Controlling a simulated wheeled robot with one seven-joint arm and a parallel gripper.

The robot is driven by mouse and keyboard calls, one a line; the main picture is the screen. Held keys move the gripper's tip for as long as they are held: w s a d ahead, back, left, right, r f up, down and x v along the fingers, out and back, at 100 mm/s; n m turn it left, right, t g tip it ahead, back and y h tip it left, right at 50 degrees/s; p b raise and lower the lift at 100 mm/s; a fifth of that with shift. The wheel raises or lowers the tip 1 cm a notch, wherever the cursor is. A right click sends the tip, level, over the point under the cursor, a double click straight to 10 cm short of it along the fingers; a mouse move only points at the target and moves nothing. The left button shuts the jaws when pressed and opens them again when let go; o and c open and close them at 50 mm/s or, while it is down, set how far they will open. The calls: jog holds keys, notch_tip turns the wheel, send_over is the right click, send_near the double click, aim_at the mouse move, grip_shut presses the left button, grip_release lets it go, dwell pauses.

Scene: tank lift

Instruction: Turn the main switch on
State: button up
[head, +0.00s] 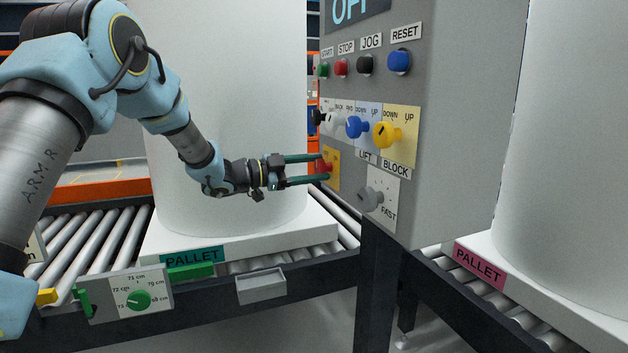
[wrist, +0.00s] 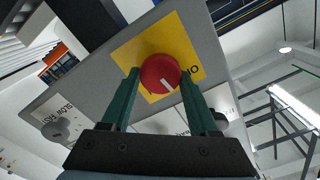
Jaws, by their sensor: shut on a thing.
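The main switch is a red round knob (wrist: 158,73) with a white pointer line on a yellow plate (wrist: 128,56). In the head view the red knob (head: 325,166) sits low on the left of the grey control cabinet (head: 450,130). My gripper (wrist: 160,80) has its two green fingers shut on the knob, one on each side. In the wrist view the white line points down and right, and plate lettering shows by the right finger, partly hidden. The dark display (head: 357,10) at the cabinet's top reads OFF, cut off by the frame edge.
Above the switch are green, red, black and blue buttons (head: 399,61) and several knobs, including a blue (head: 356,126) and a yellow one (head: 386,134). A grey speed knob (head: 371,199) is close to the right. White tanks on pallets (head: 318,237) stand on roller conveyors.

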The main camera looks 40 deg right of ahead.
jog(key=m+b, duration=0.3)
jog(key=f+m+b, duration=0.1)
jog(key=m+b, duration=0.2)
jog(key=b, duration=0.1)
jog(key=shift+s, duration=0.1)
jog(key=m+b, duration=0.4)
jog(key=shift+a+r+b, duration=0.1)
jog(key=shift+b, duration=0.25)
jog(key=shift+r+m, duration=0.1)
jog(key=shift+m, duration=0.3)
jog(key=o, duration=1.4)
jog(key=shift+r, duration=0.1)
jog(key=p+v, duration=0.1)
jog(key=v, duration=0.9)
jog(key=shift+a, duration=0.4)
jog(key=shift+w, duration=0.25)
